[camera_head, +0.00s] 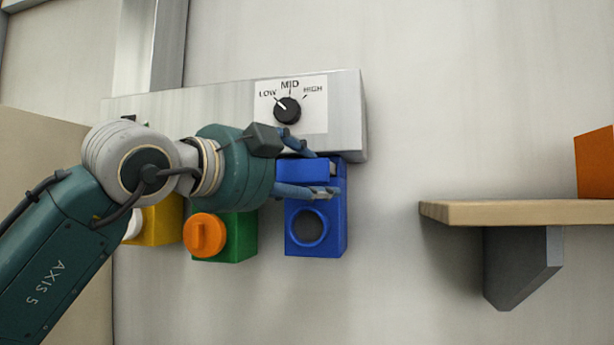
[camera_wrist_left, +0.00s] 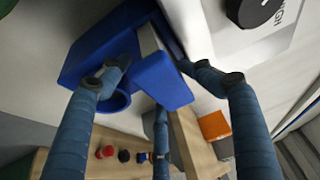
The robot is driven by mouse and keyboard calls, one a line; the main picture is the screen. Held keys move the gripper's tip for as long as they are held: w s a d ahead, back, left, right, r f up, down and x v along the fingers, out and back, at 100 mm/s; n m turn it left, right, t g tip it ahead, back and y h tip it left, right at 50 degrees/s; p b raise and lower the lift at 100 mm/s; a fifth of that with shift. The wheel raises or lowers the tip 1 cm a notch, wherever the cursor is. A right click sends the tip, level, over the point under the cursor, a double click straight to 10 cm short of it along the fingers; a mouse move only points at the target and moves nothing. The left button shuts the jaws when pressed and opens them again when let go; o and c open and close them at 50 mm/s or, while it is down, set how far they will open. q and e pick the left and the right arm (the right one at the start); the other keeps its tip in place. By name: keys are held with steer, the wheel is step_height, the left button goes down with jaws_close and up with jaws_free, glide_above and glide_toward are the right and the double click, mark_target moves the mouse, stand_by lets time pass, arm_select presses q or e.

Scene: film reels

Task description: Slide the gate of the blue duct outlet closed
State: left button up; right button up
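The blue duct outlet (camera_head: 336,225) hangs under a grey metal duct. Its round opening (camera_head: 307,228) is uncovered and dark inside. The blue gate (camera_head: 302,171) sits above the opening, at the top of the outlet. In the left wrist view, the outlet (camera_wrist_left: 88,58) is at upper left and the gate's block (camera_wrist_left: 162,82) is near the middle. My left gripper (camera_head: 322,172) is at the gate from the left, its fingers spread above and below it. In the left wrist view, the fingers (camera_wrist_left: 160,85) stand apart around the block; contact is unclear. My right gripper is out of view.
The grey duct (camera_head: 220,110) above carries a dial (camera_head: 287,110). Left of the blue outlet are a green outlet (camera_head: 240,235) with an orange cap (camera_head: 205,235) and a yellow one (camera_head: 162,225). A wooden shelf (camera_head: 520,211) with an orange object (camera_head: 595,165) is at right.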

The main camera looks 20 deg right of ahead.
arm_select(q)
steer(key=shift+a, duration=0.15)
steer(key=v, duration=0.6)
steer(key=shift+s+a, duration=0.15)
steer(key=shift+a, duration=0.2)
steer(key=shift+s+a, duration=0.3)
steer(key=shift+s, duration=0.1)
